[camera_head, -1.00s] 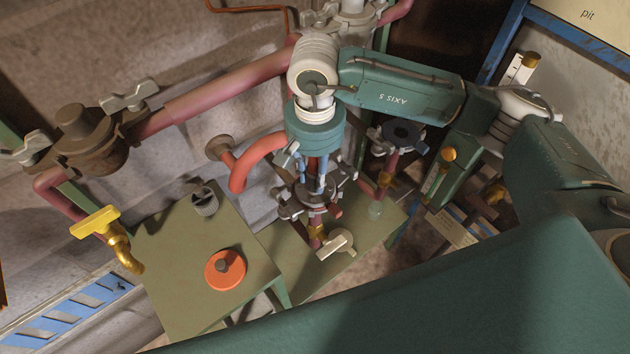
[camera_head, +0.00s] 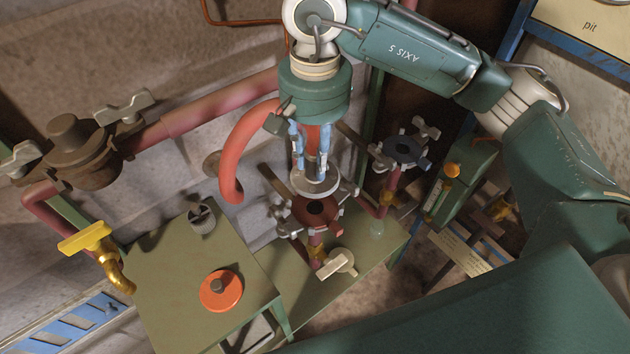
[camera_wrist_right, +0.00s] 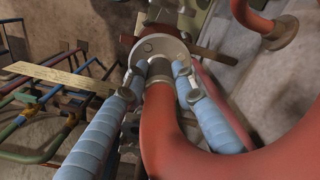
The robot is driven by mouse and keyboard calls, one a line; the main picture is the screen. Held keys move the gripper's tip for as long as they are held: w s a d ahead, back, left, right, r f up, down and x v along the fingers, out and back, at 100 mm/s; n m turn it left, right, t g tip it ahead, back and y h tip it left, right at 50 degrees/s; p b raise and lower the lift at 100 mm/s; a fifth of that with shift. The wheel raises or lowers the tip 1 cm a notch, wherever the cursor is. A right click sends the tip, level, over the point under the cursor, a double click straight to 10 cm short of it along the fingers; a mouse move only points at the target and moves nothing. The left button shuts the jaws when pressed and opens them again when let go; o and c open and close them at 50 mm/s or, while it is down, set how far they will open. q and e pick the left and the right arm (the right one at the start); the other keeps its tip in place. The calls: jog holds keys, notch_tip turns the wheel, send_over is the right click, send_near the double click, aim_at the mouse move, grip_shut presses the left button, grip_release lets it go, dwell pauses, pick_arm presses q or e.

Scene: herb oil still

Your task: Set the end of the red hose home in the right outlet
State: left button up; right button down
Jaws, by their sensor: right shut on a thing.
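The red hose (camera_head: 233,140) arches from a wall fitting to my right gripper (camera_head: 310,164). My right gripper is shut on its end, just behind a grey flange (camera_head: 316,184); in the wrist view the blue fingers (camera_wrist_right: 160,78) flank the hose (camera_wrist_right: 165,125) and its flange (camera_wrist_right: 160,46). The flange is apart from the middle outlet, a red-rimmed flange (camera_head: 327,214) with open clamps around it. That outlet's dark hole shows just below the hose flange. Another outlet with a dark flange (camera_head: 403,150) stands farther right. My left gripper is not in view.
A green table (camera_head: 165,280) at the lower left bears an orange disc (camera_head: 221,291) and a small grey fitting. A cream valve handle (camera_head: 338,263) sits below the middle outlet. A yellow tap (camera_head: 85,240) and pink pipework (camera_head: 215,105) run along the left.

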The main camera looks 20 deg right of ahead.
notch_tip(320, 180, up, 10)
jog(key=shift+f, duration=0.15)
jog(key=shift+r, duration=0.55)
notch_tip(320, 180, up, 4)
jog(key=p, duration=0.3)
jog(key=w+d+f, duration=0.9)
jog(key=d, duration=0.2)
jog(key=d+f+p, duration=0.1)
jog(key=d+f, duration=0.3)
jog(key=d, duration=0.4)
jog(key=d+f, duration=0.4)
jog(key=d, duration=0.3)
jog(key=shift+w+d+f+b, duration=0.1)
jog(key=shift+w+f+b, duration=0.1)
jog(key=shift+f+b, duration=1.35)
jog(key=shift+w+d+f+b, duration=0.15)
jog(key=shift+f+b, duration=0.7)
jog(key=shift+f, duration=1.25)
